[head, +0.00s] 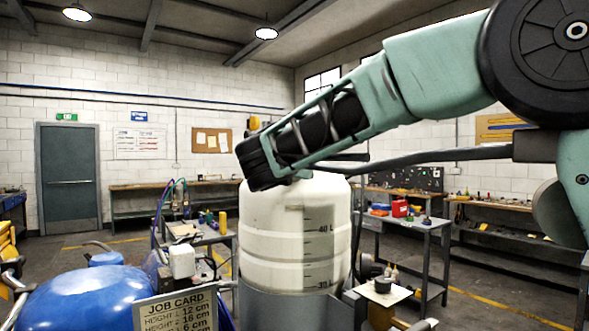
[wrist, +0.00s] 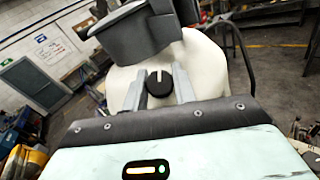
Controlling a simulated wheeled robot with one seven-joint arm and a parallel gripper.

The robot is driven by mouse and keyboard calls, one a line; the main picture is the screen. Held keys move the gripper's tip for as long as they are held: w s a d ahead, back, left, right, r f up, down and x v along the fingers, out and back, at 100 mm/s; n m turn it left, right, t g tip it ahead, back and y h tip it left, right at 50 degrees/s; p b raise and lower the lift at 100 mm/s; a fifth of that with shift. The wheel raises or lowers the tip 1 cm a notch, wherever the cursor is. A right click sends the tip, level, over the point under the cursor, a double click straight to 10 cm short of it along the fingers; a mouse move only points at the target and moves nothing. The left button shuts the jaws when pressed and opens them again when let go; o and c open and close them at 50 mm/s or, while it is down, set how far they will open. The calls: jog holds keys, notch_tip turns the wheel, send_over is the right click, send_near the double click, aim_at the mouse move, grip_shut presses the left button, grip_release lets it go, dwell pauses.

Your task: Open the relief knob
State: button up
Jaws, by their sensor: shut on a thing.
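The white tank (head: 290,225) with level marks stands upright in a grey holder in the head view, below the end of my arm. Its pale top also shows in the wrist view (wrist: 207,65). A round black knob (wrist: 159,83) with a white pointer line sits between the two grey fingers of my gripper (wrist: 160,88) in the wrist view. The fingers lie close against its left and right sides, and I take them to be shut on it. In the head view the knob is hidden, and my arm's end reaches down to the tank's top.
A dark grey fitting (wrist: 138,38) stands just beyond the knob. A blue rounded tank (head: 75,300) and a job card (head: 178,312) are at the front left. A dark bar (head: 440,158) runs behind my arm. Workbenches line the walls; floor shows between them.

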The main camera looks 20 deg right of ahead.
jog(key=m+g+h, duration=0.2)
jog(key=m+g, duration=0.1)
jog(key=m, duration=0.2)
jog(key=m+g+h+p, duration=0.1)
jog(key=m+g, duration=0.1)
jog(key=m, duration=0.1)
jog(key=shift+r+p, duration=0.15)
jog(key=shift+p, duration=0.25)
jog(key=m+g+p, duration=0.1)
jog(key=m+p, duration=0.1)
jog(key=m, duration=0.1)
jog(key=m+g+p, duration=0.2)
jog(key=shift+m+g, duration=0.3)
jog(key=shift+m, duration=0.1)
jog(key=shift+m+g+p, duration=0.7)
jog(key=shift+p, duration=0.1)
jog(key=o, duration=1)
